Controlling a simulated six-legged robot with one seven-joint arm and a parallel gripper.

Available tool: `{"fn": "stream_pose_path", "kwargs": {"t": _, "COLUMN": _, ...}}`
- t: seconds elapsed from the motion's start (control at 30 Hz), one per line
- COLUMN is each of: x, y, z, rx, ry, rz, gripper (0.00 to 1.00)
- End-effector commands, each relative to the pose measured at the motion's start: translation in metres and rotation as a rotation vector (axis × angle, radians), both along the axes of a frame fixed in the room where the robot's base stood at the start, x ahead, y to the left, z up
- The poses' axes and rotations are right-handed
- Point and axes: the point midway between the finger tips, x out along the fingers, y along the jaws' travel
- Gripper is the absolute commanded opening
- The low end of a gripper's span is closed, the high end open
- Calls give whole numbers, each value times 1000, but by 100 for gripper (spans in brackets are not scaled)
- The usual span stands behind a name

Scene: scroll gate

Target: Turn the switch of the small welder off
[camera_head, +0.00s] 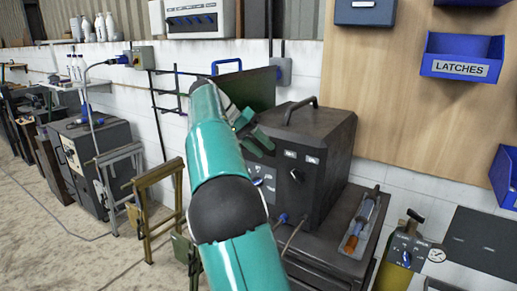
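The small welder (325,150) is a dark grey box with a black carry handle on top, right of the middle of the head view. Its front faces me and to the left. A dark rotary switch (296,175) with a light mark sits on the front, below two small white labels too small to read. My teal arm crosses the middle of the view. My gripper (247,131), with green fingers, is near the welder's upper left front edge, left of and above the switch. The arm partly hides the gripper and the welder's left side. Whether they touch is unclear.
The welder stands on a dark cabinet (325,262) beside a tray holding a screwdriver (358,225). A yellow cylinder (400,262) with a gauge is at the lower right. Brown trestles (160,205) stand left of my arm. A blue LATCHES bin (462,62) hangs upper right.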

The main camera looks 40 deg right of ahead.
Motion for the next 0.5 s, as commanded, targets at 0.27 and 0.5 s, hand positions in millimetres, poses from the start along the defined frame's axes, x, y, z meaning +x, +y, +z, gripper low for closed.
{"fn": "stream_pose_path", "kwargs": {"t": 0.27, "x": -5, "y": -1, "z": 4, "rx": 1, "ry": 0, "rz": -1, "gripper": 34}}
{"fn": "stream_pose_path", "kwargs": {"t": 0.5, "x": -6, "y": -2, "z": 5, "rx": 1, "ry": 0, "rz": -1, "gripper": 34}}
